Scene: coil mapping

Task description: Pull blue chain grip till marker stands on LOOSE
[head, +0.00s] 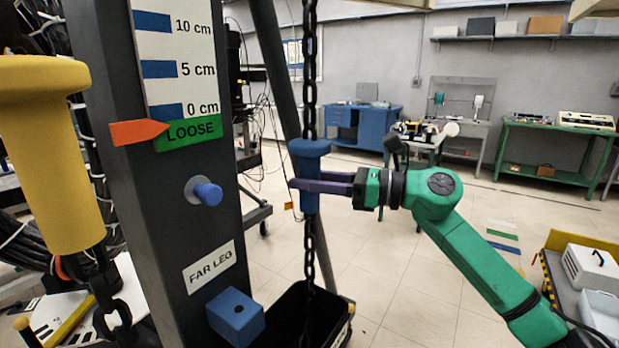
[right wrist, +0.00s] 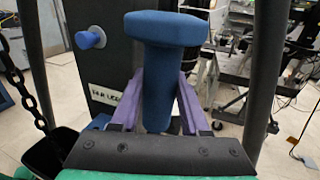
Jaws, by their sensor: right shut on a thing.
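The blue chain grip (head: 309,150) hangs on a dark chain right of the grey post. It also shows large in the right wrist view (right wrist: 165,40). My right gripper (head: 305,182) is shut on the grip's narrower body, with a purple finger on either side, below the wide top. The orange marker (head: 136,132) on the post points right at the green LOOSE label (head: 190,132), just under the 0 cm mark of the scale (head: 176,30). My left gripper is not in view.
A yellow chain grip (head: 50,150) hangs close at the left. A blue peg (head: 207,193) and a blue block (head: 236,318) stick out from the post. A black bin (head: 341,330) stands below the chain. Open floor lies behind my right arm.

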